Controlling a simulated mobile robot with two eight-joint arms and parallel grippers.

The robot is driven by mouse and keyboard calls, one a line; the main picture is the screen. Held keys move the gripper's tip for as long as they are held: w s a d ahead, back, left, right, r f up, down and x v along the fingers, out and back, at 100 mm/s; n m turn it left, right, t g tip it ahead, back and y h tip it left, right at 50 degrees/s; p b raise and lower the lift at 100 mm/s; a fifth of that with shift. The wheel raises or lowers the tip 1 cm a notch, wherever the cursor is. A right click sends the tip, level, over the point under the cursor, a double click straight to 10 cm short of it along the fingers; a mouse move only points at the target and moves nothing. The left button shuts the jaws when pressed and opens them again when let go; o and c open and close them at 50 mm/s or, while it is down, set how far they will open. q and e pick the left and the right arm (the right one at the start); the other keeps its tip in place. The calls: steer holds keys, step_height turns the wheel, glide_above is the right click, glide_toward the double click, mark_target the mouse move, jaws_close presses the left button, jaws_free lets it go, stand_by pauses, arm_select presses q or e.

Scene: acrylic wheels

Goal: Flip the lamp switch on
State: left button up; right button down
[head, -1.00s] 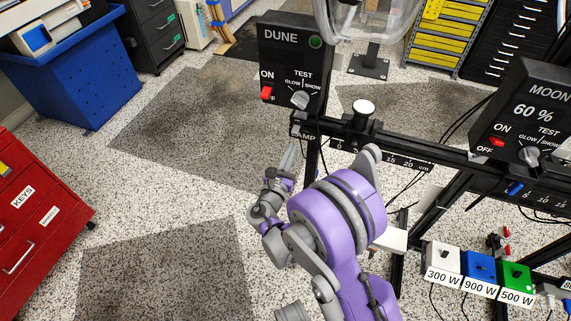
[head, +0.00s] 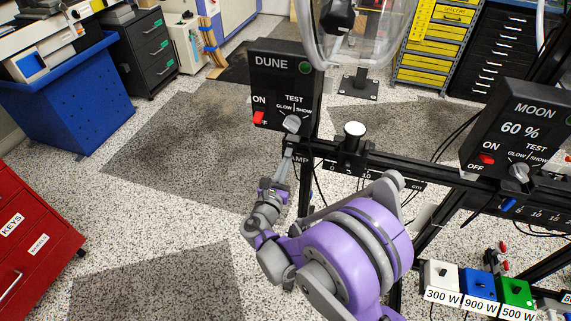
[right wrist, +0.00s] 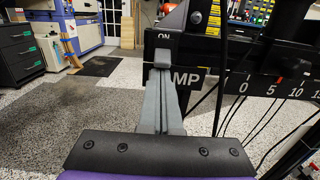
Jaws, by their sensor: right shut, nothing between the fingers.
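The black lamp plate (head: 301,160) sits on the rail under the black DUNE box (head: 283,80). In the right wrist view the gripper (right wrist: 162,68) overlaps the plate (right wrist: 190,62), just below the word "ON" and left of "MP". The lamp switch is not clearly distinguishable behind the fingertips, and I cannot tell whether they touch it. My left gripper is not in view.
The DUNE box carries a red ON/OFF switch (head: 259,118) and a grey test knob (head: 292,123) close above the fingertips. A ruled rail (head: 375,172) runs right to the MOON box (head: 520,125). Cables hang under the rail. Open floor (head: 170,195) lies to the left.

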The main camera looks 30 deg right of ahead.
mark_target(287, 156)
steer(key=shift+r+y+p, duration=0.2)
steer(key=shift+y+p, duration=0.1)
steer(key=shift+p, duration=0.05)
steer(key=shift+a, duration=0.1)
steer(key=r+g+y+p, duration=0.1)
steer(key=p, duration=0.1)
steer(key=r+g+y+p, duration=0.1)
steer(key=p, duration=0.1)
steer(key=r+g+y+p, duration=0.1)
steer(key=g+y+p, duration=0.1)
steer(key=shift+s+a, duration=0.2)
steer(key=shift+s, duration=0.1)
steer(key=shift+f, duration=0.1)
